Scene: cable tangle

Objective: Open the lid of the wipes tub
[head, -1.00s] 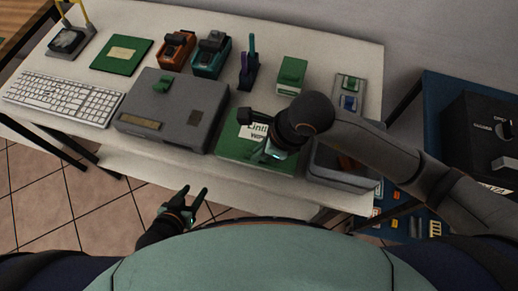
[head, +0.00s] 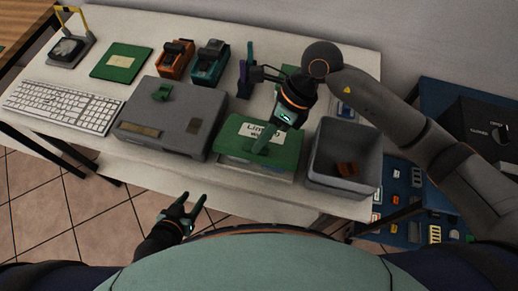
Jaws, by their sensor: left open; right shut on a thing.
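The wipes tub (head: 252,174) stands at the front of the table, right of the middle. Its green lid (head: 286,148) carries a white label that is partly covered. The lid looks slightly raised, with a pale band showing under its front edge, but I cannot tell how far. My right gripper (head: 268,138) reaches down over the lid and is shut on a green part of it, probably its tab; the fingertips are partly hidden. My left gripper (head: 188,205) is open and empty, in front of the table's edge, away from the tub.
A grey bin (head: 319,165) with a brown piece inside stands close right of the tub. A grey case (head: 190,118) stands close left. Behind are a purple stand (head: 243,80), a teal device (head: 210,62) and an orange device (head: 175,58). A keyboard (head: 62,103) lies left.

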